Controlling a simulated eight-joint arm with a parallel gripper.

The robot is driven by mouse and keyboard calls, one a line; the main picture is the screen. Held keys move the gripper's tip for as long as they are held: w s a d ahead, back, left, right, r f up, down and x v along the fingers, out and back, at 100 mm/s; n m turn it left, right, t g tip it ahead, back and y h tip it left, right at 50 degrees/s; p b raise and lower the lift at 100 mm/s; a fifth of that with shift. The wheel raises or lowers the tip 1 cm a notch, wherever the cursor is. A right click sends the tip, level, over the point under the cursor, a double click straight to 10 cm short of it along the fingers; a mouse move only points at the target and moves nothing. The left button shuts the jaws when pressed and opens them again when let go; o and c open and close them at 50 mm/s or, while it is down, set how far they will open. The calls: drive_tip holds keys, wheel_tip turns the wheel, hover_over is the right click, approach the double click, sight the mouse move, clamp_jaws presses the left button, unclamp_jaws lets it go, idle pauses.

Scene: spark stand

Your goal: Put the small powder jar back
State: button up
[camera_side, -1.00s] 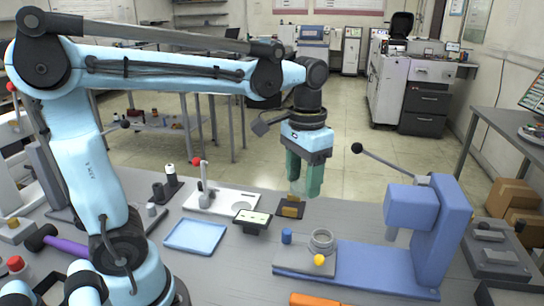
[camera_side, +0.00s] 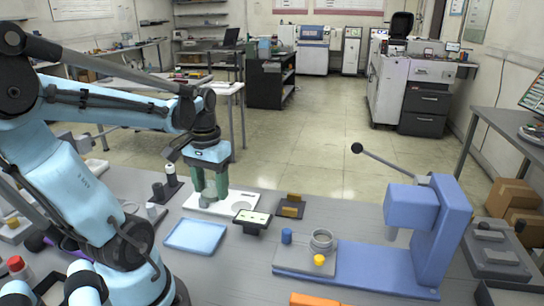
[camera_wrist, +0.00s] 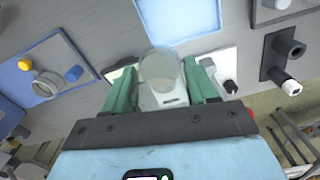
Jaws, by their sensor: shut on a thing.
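My gripper (camera_side: 209,197) is shut on the small powder jar (camera_wrist: 160,68), a pale, see-through round jar with greyish contents. In the wrist view the jar is between the green fingertips of my gripper (camera_wrist: 160,86). In the side view the fingers point down at the left part of the white plate (camera_side: 222,205), and the jar (camera_side: 207,201) is mostly hidden by them. I cannot tell whether the jar touches the plate. The plate has a round mark on its right part. In the wrist view the plate (camera_wrist: 172,98) lies behind the jar.
A blue tray (camera_side: 195,236) lies in front of the plate. A dark stand with a pale top (camera_side: 252,218) is to its right. A black post holder (camera_side: 166,188) stands to the left. The blue press (camera_side: 430,230) is far right, with a metal ring (camera_side: 322,242) on its base.

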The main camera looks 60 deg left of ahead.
drive_tip(key=n, duration=0.2)
hover_over(195, 235)
wheel_tip(195, 235, down, 2)
drive_tip(key=shift+f, duration=3.6)
drive_tip(key=shift+f, duration=0.65)
drive_tip(key=o, duration=1.2)
drive_tip(key=shift+c, duration=0.2)
drive_tip(key=shift+r, duration=5.9)
drive_tip(key=w+d+m+t, duration=0.7)
drive_tip(key=w+d, duration=0.7)
drive_tip(key=d, duration=0.4)
drive_tip(key=shift+w+r+m, duration=0.25)
drive_tip(key=shift+r+m, duration=0.15)
drive_tip(key=shift+m, duration=0.6)
